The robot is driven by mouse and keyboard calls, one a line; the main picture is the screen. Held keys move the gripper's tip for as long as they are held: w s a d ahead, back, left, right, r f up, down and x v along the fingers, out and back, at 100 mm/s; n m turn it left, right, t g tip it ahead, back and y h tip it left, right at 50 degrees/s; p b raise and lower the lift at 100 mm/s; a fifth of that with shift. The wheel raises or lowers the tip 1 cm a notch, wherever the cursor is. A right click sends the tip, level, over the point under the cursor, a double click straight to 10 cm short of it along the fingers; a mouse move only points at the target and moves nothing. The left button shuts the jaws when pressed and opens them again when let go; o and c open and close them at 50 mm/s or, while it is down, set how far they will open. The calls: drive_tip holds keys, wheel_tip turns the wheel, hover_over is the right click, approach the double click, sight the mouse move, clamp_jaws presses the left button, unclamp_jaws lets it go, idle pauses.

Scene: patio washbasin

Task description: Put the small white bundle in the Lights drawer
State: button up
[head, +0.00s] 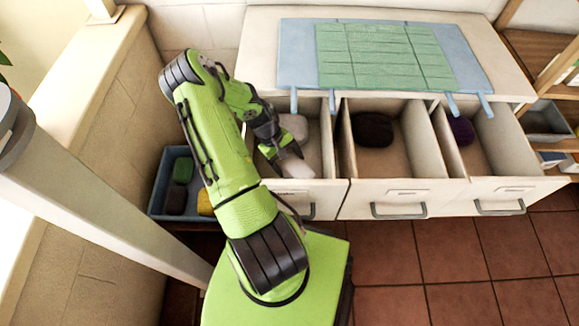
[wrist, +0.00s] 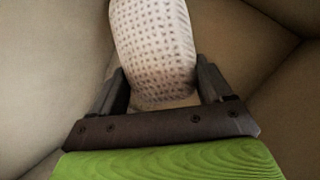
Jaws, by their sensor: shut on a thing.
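My gripper (head: 279,153) is at the left open drawer (head: 318,165), inside or just above it. In the wrist view my gripper (wrist: 161,78) is shut on a small white bundle (wrist: 153,45) with a dotted texture, one finger on each side. In the head view the white bundle (head: 297,168) shows below the fingers, near the drawer's front. A pale grey bundle (head: 295,126) lies further back in the same drawer. The drawer fronts carry small labels, too small to read, so I cannot tell which is Lights.
The middle drawer (head: 413,150) is open and holds a dark brown bundle (head: 373,129). The right drawer (head: 495,145) is open with a purple bundle (head: 461,130). A blue-grey crate (head: 157,188) with green and yellow bundles stands left. A green mat (head: 385,55) covers part of the countertop.

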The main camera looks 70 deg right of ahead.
sight(288, 171)
wheel_tip(288, 171, down, 6)
drive_tip(key=shift+f+b, duration=0.1)
drive_tip(key=shift+b, duration=0.55)
drive_tip(key=o, duration=1)
drive_tip(key=p+v, duration=0.1)
drive_tip(key=v, duration=0.6)
drive_tip(key=shift+w+r+p, duration=0.15)
drive_tip(key=shift+r+p, duration=0.2)
drive_tip(key=shift+p, duration=0.05)
